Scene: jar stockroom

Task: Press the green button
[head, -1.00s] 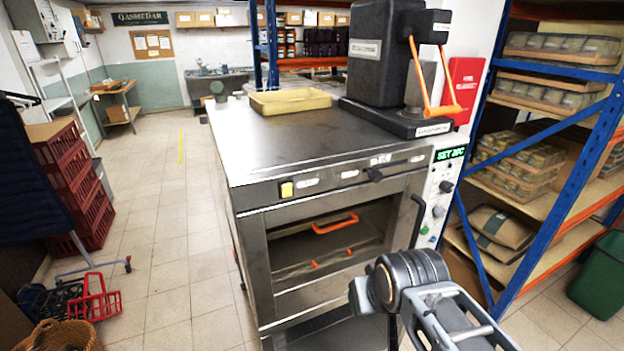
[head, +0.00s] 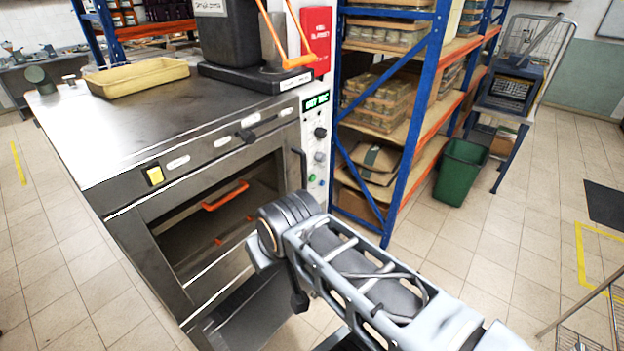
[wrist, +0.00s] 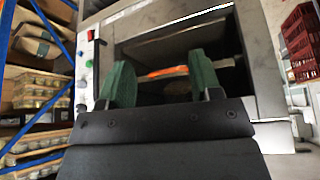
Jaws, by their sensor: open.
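The green button (head: 312,178) is a small round spot low on the pale control panel (head: 310,150) at the oven's right front edge. A blue button sits right beside it. In the wrist view a small green spot (wrist: 88,63) on the panel, left of my fingers, looks like the same button. My gripper (wrist: 163,82) is open and empty, with two green-padded fingers apart. It faces the oven front and the orange handle, with the panel off to its left. In the head view my arm shows but the gripper's fingers do not.
The steel oven (head: 150,120) has a dark opening with an orange handle (head: 225,196). A yellow tray (head: 137,78) and a dark press stand on top. A blue-framed shelf (head: 400,150) stands right of the panel. A green bin (head: 461,172) is farther right. Floor between is clear.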

